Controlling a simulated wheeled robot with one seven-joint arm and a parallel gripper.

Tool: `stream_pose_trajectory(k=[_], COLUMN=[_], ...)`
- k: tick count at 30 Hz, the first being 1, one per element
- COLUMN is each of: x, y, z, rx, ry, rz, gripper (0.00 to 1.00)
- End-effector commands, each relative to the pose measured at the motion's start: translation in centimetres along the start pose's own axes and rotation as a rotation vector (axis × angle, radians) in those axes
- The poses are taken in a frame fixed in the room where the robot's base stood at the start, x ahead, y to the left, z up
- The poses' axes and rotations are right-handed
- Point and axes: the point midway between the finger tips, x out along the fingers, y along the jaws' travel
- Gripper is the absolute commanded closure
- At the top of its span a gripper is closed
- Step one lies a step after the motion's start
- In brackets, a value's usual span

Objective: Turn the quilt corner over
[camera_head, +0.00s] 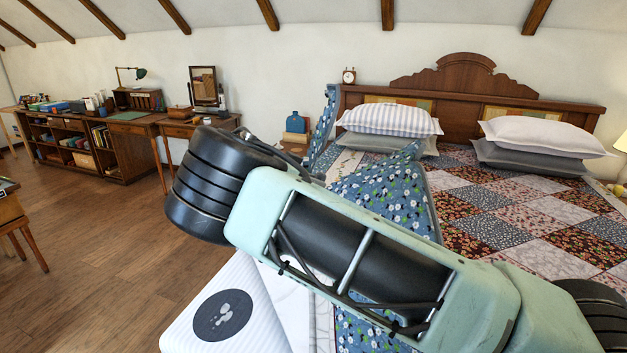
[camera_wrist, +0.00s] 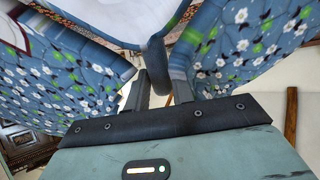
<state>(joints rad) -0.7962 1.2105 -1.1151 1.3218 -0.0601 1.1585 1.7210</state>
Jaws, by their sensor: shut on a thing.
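The quilt (camera_head: 545,215) is a patchwork of dark floral, pink and white squares spread over the bed. Its blue floral underside (camera_head: 395,190) shows where the near left part is raised and folded up beside my arm. In the wrist view, blue floral cloth of the quilt (camera_wrist: 240,50) fills both sides and rises around my gripper (camera_wrist: 155,88). My gripper is shut on the quilt's edge, with the cloth bunched at the fingers. In the head view my arm hides the gripper and much of the lifted cloth.
The white mattress (camera_head: 260,275) is bare at the near left corner. Striped and white pillows (camera_head: 390,119) lie by the wooden headboard (camera_head: 465,80). A nightstand with a blue bottle (camera_head: 296,122) stands left of the bed.

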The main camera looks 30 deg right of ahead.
Motion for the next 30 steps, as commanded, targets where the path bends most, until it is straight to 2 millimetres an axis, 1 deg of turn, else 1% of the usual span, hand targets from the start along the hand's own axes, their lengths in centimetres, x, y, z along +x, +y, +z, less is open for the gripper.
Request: stream_pose_trajectory(k=[1, 2, 3, 4, 13, 17, 20, 30], x=[0.1, 0.1, 0.1, 0.1, -0.1, -1.2, -2.9, -10.9], y=[-0.1, -0.1, -0.1, -0.1, 0.0, -0.1, -0.1, -0.1], z=[-0.3, -0.3, -0.3, -0.3, -0.1, 0.1, 0.1, 0.0], rx=[0.0, 0.0, 0.0, 0.0, -0.001, -0.001, 0.0, 0.001], ry=[0.005, 0.005, 0.004, 0.004, 0.001, 0.0, 0.0, 0.0], rz=[-0.001, -0.001, -0.001, -0.001, -0.001, -0.003, -0.004, -0.005], gripper=[1.0, 0.68, 0.57, 0.55, 0.55, 0.55, 0.55, 0.55])
